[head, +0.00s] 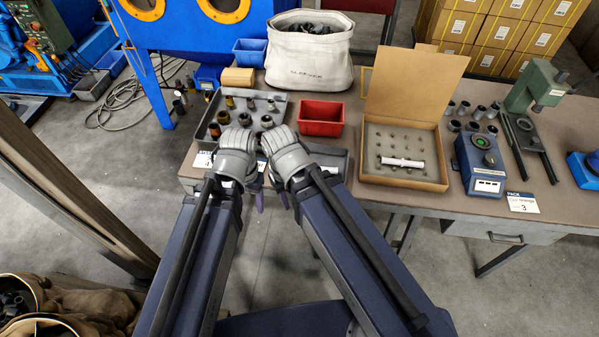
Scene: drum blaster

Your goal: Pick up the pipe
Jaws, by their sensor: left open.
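Several short pipe-like metal fittings stand in a grey tray (283,98) on the bench, among them a dark one (223,117) and a brass-coloured one (230,102). I cannot tell which is the task's pipe. A white tube-like piece (402,162) lies across an open cardboard box (400,182). My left gripper (258,194) is open, at the bench's front edge in front of the tray, with its fingers mostly hidden by the wrist. My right gripper (282,192) is close beside it, and its jaws are too hidden to judge. I see nothing held.
A red bin (321,117) stands between tray and box. A canvas bucket (309,58) and a blue bin (250,52) are behind. A blue device (480,163), dark cylinders (478,125) and a green press (537,87) stand at right.

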